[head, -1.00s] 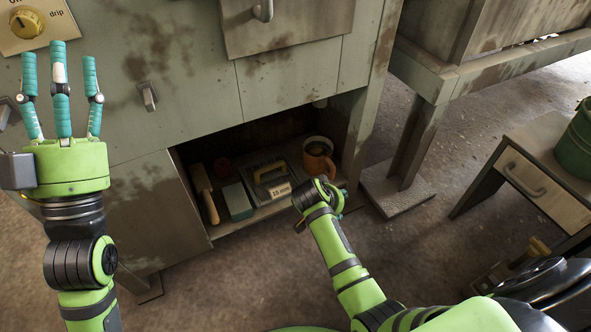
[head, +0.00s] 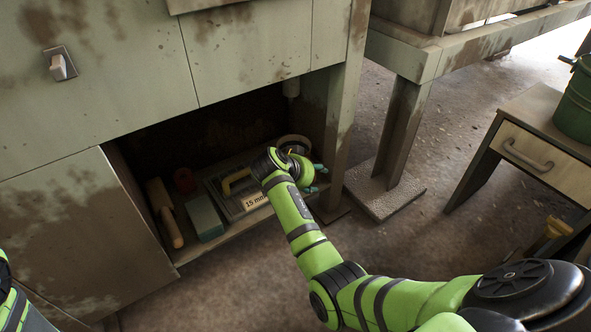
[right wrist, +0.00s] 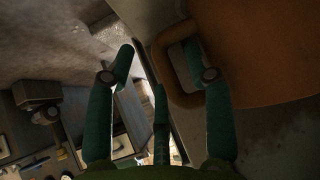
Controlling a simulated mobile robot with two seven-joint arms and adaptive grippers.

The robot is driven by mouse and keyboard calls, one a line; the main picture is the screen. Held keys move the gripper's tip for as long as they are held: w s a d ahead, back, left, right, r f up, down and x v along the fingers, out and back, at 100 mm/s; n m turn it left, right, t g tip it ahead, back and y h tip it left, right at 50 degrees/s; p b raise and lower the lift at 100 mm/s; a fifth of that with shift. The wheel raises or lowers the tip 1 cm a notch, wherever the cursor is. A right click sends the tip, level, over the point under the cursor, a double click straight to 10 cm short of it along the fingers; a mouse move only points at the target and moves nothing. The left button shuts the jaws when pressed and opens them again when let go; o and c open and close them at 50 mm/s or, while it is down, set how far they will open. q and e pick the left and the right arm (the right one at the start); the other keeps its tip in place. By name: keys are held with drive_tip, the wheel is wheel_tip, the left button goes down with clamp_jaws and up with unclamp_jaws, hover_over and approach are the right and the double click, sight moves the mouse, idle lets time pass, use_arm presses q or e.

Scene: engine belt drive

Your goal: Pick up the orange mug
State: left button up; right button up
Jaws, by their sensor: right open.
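The orange mug (right wrist: 265,50) fills the upper right of the right wrist view, close to the camera. Its handle (right wrist: 174,75) points left, toward my fingers. My right gripper (right wrist: 158,62) is open, with one finger overlapping the handle's right side in the picture; I cannot tell whether it touches. In the head view my right gripper (head: 312,174) is at the right end of the low cabinet opening and hides most or all of the mug. Only a small part of my left arm shows at the lower left edge; its gripper is out of view.
The cabinet's low shelf holds a wooden-handled tool (head: 164,212), a pale block (head: 205,217), a red item (head: 184,180) and a yellow-handled tool (head: 236,183). A cabinet post (head: 346,110) stands just right of my gripper. Open floor lies in front.

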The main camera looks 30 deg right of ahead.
drive_tip(key=shift+b+x, duration=0.3)
drive_tip(key=shift+x, duration=0.55)
clamp_jaws()
drive_tip(key=shift+r, duration=0.1)
